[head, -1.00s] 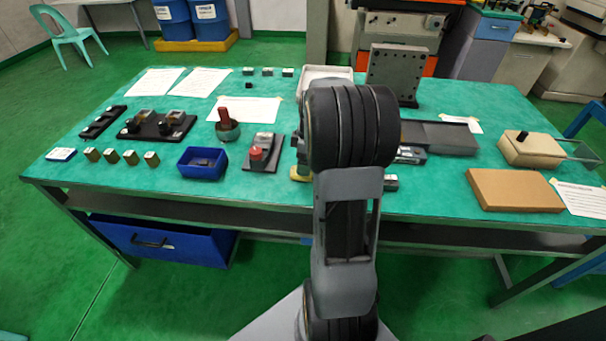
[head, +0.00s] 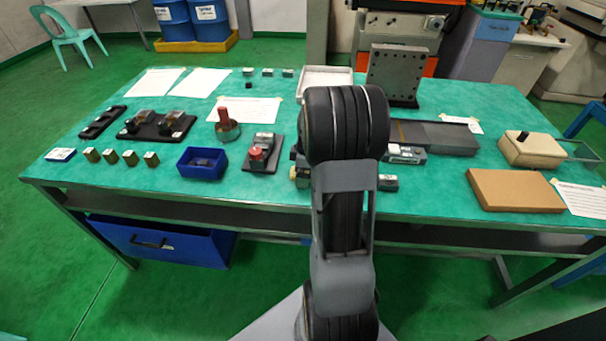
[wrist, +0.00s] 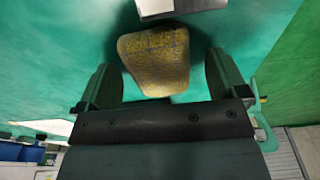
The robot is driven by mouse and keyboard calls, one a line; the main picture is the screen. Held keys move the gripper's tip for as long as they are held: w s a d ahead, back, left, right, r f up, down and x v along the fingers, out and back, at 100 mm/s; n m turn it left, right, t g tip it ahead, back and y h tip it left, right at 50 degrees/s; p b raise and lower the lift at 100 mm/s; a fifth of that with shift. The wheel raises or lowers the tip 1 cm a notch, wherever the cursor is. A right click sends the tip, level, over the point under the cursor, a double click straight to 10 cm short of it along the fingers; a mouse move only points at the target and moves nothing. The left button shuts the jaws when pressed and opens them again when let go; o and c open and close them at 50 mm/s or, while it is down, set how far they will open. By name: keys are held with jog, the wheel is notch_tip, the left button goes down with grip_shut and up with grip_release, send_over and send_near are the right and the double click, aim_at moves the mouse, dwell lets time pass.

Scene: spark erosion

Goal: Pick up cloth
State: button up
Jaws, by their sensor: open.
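A yellow-brown, speckled, cloth-like piece (wrist: 157,60) lies on the green table top in the wrist view, looking like a small rounded pad. My gripper (wrist: 163,76) is open, with one dark finger on each side of it. A gap shows between the piece and each finger, and nothing is gripped. The height of the fingers above the table is hard to tell. In the head view my own arm stands in front of this spot, so the gripper and the cloth are hidden there.
A grey-white block (wrist: 180,6) lies just beyond the cloth. On the table (head: 130,190) stand a blue bin (head: 203,164), a red-knobbed device (head: 262,152), a cardboard-brown box (head: 515,190) and a dark upright plate (head: 396,74). The table's front edge is near.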

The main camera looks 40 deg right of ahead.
jog(key=shift+f, duration=0.15)
jog(key=c, duration=1)
jog(key=shift+r, duration=0.55)
notch_tip(320, 180, up, 3)
jog(key=shift+f+p, duration=0.15)
jog(key=shift+p, duration=0.15)
jog(key=s+a+r, duration=0.7)
jog(key=s+r, duration=0.2)
jog(key=s, duration=0.3)
jog(key=shift+s+r, duration=0.15)
jog(key=shift+r, duration=0.2)
